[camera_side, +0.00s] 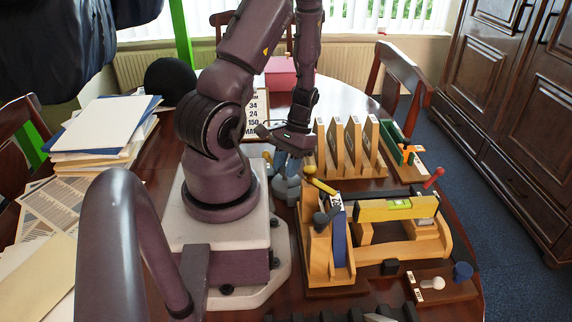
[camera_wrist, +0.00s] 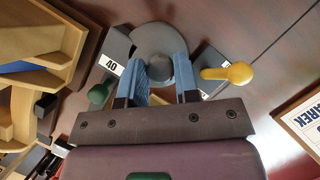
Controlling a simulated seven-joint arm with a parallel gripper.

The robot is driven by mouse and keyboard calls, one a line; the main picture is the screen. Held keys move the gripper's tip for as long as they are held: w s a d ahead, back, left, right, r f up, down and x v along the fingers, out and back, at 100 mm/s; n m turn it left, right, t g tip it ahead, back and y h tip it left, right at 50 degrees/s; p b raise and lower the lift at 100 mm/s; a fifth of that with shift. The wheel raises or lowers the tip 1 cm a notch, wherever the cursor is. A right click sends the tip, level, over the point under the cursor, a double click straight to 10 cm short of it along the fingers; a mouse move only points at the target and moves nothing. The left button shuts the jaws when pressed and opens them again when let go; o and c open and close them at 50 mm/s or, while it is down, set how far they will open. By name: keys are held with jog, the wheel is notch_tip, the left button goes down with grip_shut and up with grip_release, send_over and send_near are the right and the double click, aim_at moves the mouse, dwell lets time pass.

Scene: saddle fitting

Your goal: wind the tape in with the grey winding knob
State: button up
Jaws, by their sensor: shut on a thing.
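The grey winding knob (camera_wrist: 183,68) stands on a rounded grey disc (camera_wrist: 155,40) in the wrist view. My gripper (camera_wrist: 168,80) has its two blue fingers on either side of the knob and is shut on it. In the side view my gripper (camera_side: 289,168) points down beside the wooden fixture, over grey round parts (camera_side: 284,188). The fingers hide part of the knob there. I cannot make out the tape in either view.
The wooden fixture (camera_side: 318,262) with a spirit level (camera_side: 398,208) and a slotted wooden rack (camera_side: 350,150) stand nearby.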

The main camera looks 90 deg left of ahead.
jog(key=o, duration=0.9)
jog(key=v, duration=1.3)
jog(key=w+d+r+m+t+y, duration=0.1)
jog(key=d+r+m+t, duration=0.3)
jog(key=d+r, duration=0.5)
jog(key=w+d+r+m+t+y, duration=0.2)
jog(key=d+r+m+t, duration=0.2)
jog(key=d+r, duration=0.5)
jog(key=d+m, duration=0.1)
jog(key=d, duration=0.5)
jog(key=shift+w+t, duration=0.4)
